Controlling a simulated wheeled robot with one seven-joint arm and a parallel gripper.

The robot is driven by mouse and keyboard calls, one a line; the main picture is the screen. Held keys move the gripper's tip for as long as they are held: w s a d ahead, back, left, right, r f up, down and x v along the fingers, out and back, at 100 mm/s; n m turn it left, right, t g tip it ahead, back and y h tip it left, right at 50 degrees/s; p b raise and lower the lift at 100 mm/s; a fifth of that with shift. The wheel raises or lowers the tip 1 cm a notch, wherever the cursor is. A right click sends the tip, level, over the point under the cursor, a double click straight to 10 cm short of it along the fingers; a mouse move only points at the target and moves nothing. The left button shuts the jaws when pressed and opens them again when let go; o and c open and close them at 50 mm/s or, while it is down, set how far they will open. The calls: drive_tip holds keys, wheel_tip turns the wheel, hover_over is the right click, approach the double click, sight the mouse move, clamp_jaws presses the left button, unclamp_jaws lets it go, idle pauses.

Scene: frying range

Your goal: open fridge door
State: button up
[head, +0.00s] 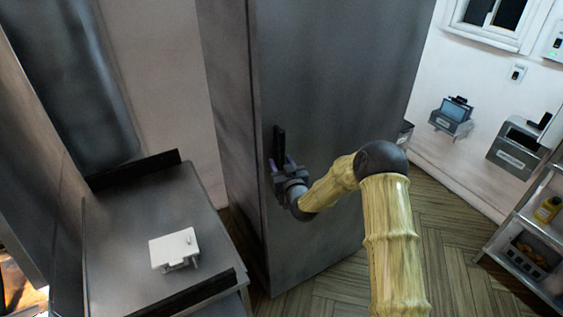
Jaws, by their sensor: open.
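The fridge is a tall dark grey metal cabinet in the middle of the head view. Its door (335,100) is the wide front face and looks closed. A black upright handle (279,146) sits near the door's left edge. My gripper (281,164) is at the lower part of the handle, with a finger showing on each side of it. The jaws are open. I cannot tell whether a finger touches the handle. My arm reaches in from the lower right and hides part of the door.
A metal counter (110,235) with a white box-like item (174,249) stands at the left. A shelf rack (525,258) with a yellow bottle (547,209) stands at the right. Wall boxes (451,117) hang beyond. Wood floor (440,240) is free between fridge and rack.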

clamp_jaws()
drive_tip(key=shift+s, duration=0.1)
